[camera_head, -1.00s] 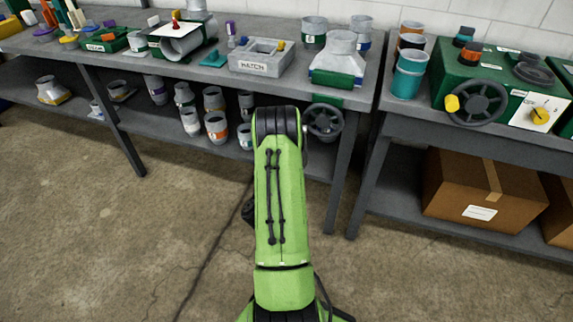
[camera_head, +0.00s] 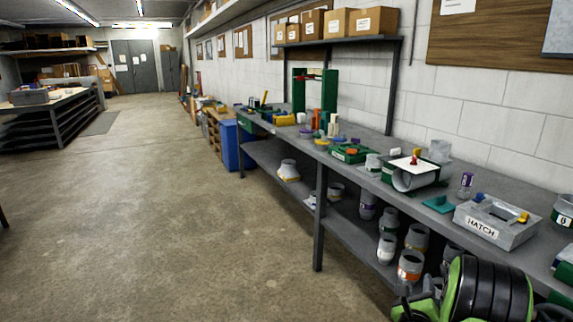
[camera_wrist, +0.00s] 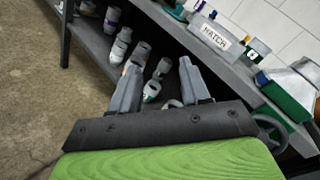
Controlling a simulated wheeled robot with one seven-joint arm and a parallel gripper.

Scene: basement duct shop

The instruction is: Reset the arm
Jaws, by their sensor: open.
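My gripper (camera_wrist: 157,80) shows in the wrist view as two grey fingers spread apart, open and with nothing held between them. It hangs in front of the workbench, with grey duct pieces on the lower shelf (camera_wrist: 88,32) showing beyond and between the fingers. In the head view a green and black part of my arm (camera_head: 490,292) shows at the bottom right, close to the bench front. The gripper itself is not seen in that view.
A long workbench (camera_head: 318,215) runs along the right wall. It carries a grey HATCH box (camera_head: 497,222), a green-framed duct piece (camera_head: 411,177) and small parts. A blue bin (camera_head: 236,146) stands at its far end. The concrete floor to the left is wide and clear.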

